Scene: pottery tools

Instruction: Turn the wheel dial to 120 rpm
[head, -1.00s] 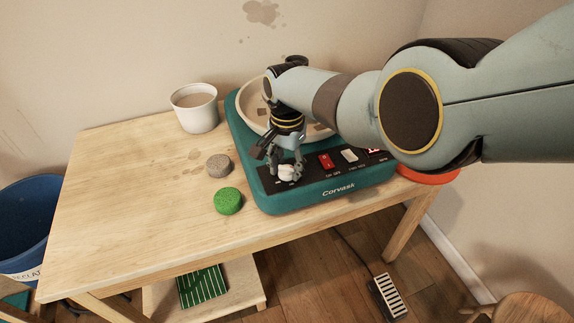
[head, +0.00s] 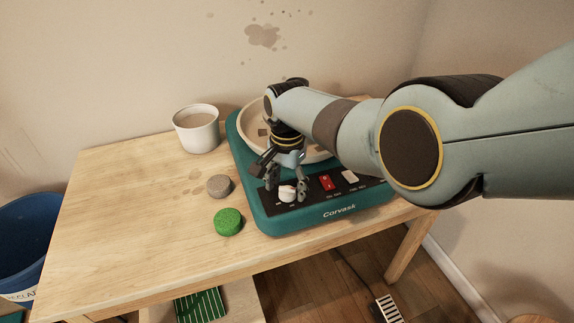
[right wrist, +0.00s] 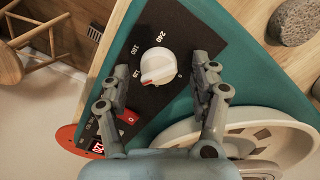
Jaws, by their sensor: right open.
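The white wheel dial (head: 287,194) sits on the black control panel at the front left of the teal pottery wheel (head: 262,212). In the right wrist view the dial (right wrist: 157,66) has a red pointer mark toward the lower left, on the side of the printed speed numbers. A red lit display (right wrist: 97,147) shows digits too small to read surely. My right gripper (head: 286,187) points down over the dial, its fingers open on either side. In the right wrist view the open fingers (right wrist: 162,80) show a gap to the dial. My left gripper is out of view.
My right arm covers the panel's right end.

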